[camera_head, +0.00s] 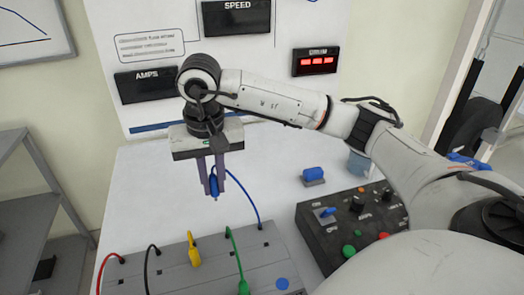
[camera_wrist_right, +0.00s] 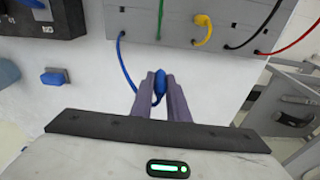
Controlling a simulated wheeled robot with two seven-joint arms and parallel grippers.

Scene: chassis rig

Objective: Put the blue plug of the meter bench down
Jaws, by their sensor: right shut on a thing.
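My right gripper (camera_head: 214,190) is shut on the blue plug (camera_head: 214,187) and holds it above the white bench top, behind the grey socket panel (camera_head: 168,278). In the right wrist view the blue plug (camera_wrist_right: 160,80) sits between the purple fingertips (camera_wrist_right: 161,88). A blue cable (camera_head: 252,198) runs from the plug down to the back part of the panel. Yellow (camera_head: 194,254) and green (camera_head: 242,284) plugs stand on the panel. My left gripper is not in view.
A dark control box (camera_head: 345,222) with knobs and coloured buttons stands right of the panel. A meter board with AMPS (camera_head: 147,84) and SPEED displays rises at the back. White bench top is clear left of the blue block.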

